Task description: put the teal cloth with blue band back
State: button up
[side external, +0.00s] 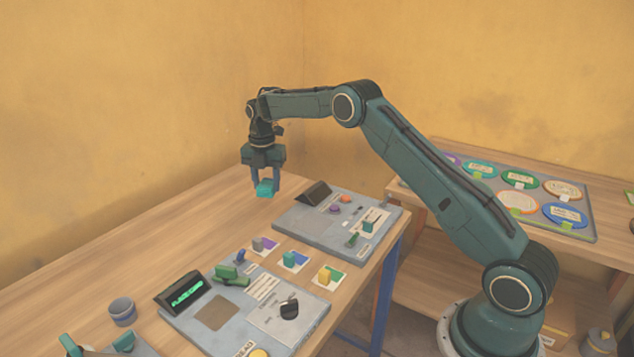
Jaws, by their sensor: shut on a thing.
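My gripper (264,186) hangs from the arm above the wooden table, left of the rear grey panel. It is shut on a small teal thing (265,188), held between the fingers and apart from the table. This looks like the teal cloth, but a blue band cannot be made out at this size. A teal and blue item (293,259) sits on the middle of three pale cards in front of the rear panel. The card to its left bears a purple and green item (264,244); the one to its right bears a yellow and green item (327,275).
The rear panel (300,218) has a dark sloped display and small controls. A front panel (240,315) carries a lit green display, a green handle and a black knob. A grey cup (122,311) stands left of it. Labelled discs lie on a rack at right.

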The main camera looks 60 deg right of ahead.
aim_at(269, 217)
jog(key=shift+w+f, duration=0.1)
jog(key=shift+w, duration=0.05)
jog(key=shift+f, duration=3.95)
jog(key=shift+f, duration=0.15)
jog(key=o, duration=0.7)
notch_tip(269, 217, up, 11)
jog(key=shift+a+r, duration=0.1)
jog(key=shift+a, duration=0.05)
jog(key=shift+r, duration=0.6)
